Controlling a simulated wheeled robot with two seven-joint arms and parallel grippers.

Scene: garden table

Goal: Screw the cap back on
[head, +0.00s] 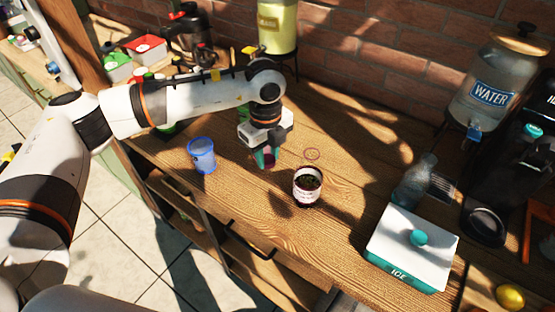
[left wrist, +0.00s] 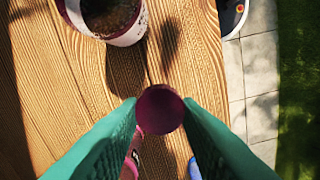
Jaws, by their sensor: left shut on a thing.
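An open jar (head: 307,186) with a white and purple side stands upright on the wooden table, with dark contents showing at its mouth. The jar (left wrist: 125,28) is partly cut off at the top of the left wrist view. My left gripper (head: 265,158) is left of the jar and behind it in the head view. Its green fingers are shut on a purple round cap (left wrist: 160,109), which also shows at the fingertips in the head view (head: 269,160). The cap is apart from the jar. My right gripper is not in view.
A blue cup (head: 202,156) stands left of my left gripper. A white ice box (head: 411,250), a clear bottle (head: 414,182) and a water dispenser (head: 490,90) stand at the right. Bare table surrounds the jar.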

